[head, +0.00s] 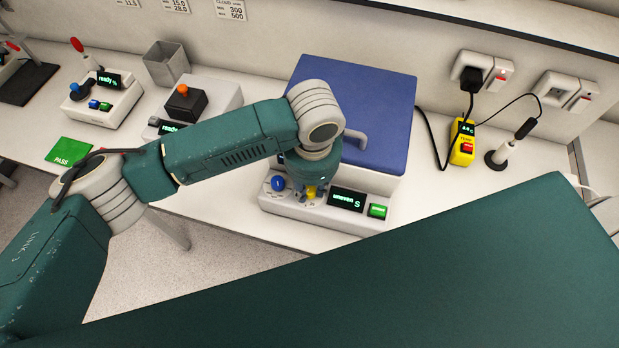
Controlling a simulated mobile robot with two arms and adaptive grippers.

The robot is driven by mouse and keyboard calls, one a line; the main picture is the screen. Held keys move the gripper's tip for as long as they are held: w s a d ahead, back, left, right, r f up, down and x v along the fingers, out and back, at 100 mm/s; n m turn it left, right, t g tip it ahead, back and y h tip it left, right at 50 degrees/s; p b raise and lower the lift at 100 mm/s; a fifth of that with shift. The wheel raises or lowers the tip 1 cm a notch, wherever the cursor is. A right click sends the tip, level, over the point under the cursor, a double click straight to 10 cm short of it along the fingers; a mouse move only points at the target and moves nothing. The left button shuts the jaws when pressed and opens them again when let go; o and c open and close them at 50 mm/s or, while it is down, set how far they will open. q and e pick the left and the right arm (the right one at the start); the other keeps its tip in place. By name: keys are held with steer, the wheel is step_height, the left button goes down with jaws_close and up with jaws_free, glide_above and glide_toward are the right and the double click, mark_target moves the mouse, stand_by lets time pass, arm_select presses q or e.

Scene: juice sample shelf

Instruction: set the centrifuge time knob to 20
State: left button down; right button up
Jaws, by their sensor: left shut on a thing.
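The centrifuge (395,186) stands on the bench with its blue lid (360,95) closed. Its front panel has a blue knob (278,183), a dark display (346,200) reading "uneven" with an "S", and a green button (377,211). My left gripper (311,187) points down at the panel, between the blue knob and the display. It is shut on a small yellow knob (311,193). The gripper and wrist hide much of this knob and its dial, so its setting cannot be read. My right gripper is not in view.
To the left stand a device with an orange-topped control (183,90), a grey bin (165,62), another "ready" device (104,104) and a green PASS mat (69,151). To the right are a yellow meter (463,142), cables and a probe stand (497,158).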

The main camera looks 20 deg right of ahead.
mark_target(314, 190)
arm_select(q)
steer(key=shift+d+r+n+p, duration=0.1)
steer(key=shift+r+n+p, duration=0.2)
steer(key=shift+n+p, duration=0.55)
steer(key=shift+n, duration=1.05)
steer(key=shift+f+n, duration=0.15)
steer(key=shift+n, duration=0.75)
steer(key=shift+w+n+y, duration=0.15)
steer(key=shift+n+y, duration=0.15)
steer(key=shift+n, duration=1.8)
steer(key=shift+p, duration=0.3)
steer(key=c, duration=1.7)
jaws_free()
steer(key=shift+c, duration=0.2)
step_height(314, 190, up, 12)
steer(key=shift+s+d, duration=0.35)
